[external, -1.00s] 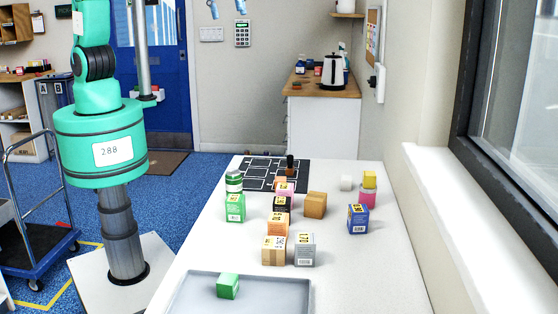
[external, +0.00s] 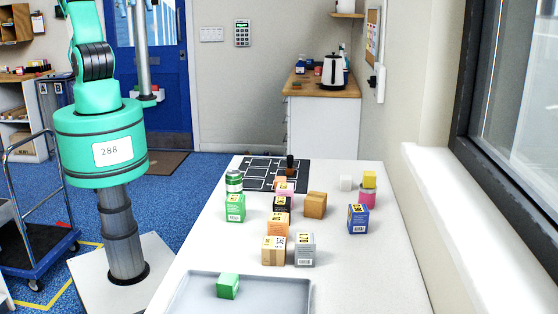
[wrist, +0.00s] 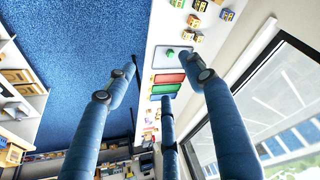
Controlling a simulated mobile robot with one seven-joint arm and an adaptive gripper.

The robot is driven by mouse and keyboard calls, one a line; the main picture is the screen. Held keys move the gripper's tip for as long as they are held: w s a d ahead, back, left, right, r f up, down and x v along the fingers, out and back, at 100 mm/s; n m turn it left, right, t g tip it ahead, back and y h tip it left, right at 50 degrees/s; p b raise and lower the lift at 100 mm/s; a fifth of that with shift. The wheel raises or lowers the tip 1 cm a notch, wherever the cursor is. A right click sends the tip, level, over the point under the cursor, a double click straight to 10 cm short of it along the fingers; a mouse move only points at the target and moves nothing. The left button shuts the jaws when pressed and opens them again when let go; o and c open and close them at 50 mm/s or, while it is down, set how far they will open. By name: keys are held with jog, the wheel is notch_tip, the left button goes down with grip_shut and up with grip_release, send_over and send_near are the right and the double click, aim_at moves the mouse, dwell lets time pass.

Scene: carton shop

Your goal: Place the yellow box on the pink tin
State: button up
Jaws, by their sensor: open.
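The yellow box (external: 369,179) sits on top of the pink tin (external: 367,199), toward the back right of the white table. Nothing holds the box. It covers the tin's top, and a small white block stands just to their left. My gripper (wrist: 164,78) shows in the wrist view with its blue fingers spread wide and nothing between them. It is out of the external view, so it is well clear of the box and tin. I cannot make out the box or the tin in the wrist view.
A grey tray (external: 265,292) with a green box (external: 228,286) lies at the table's front. Several boxes stand mid-table. A blue box (external: 358,219) stands in front of the pink tin. A black grid mat (external: 262,172) lies at the back left. A window ledge (external: 450,220) runs along the right.

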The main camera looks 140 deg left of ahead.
jog(key=s+d+f, duration=0.2)
jog(key=s, duration=0.3)
jog(key=s+d+f+m, duration=0.1)
jog(key=s+f, duration=0.2)
jog(key=s, duration=0.2)
jog(key=shift+s+d+t, duration=0.35)
jog(key=shift+d+t, duration=0.05)
jog(key=shift+f, duration=0.15)
notch_tip(320, 180, down, 10)
jog(key=b, duration=1)
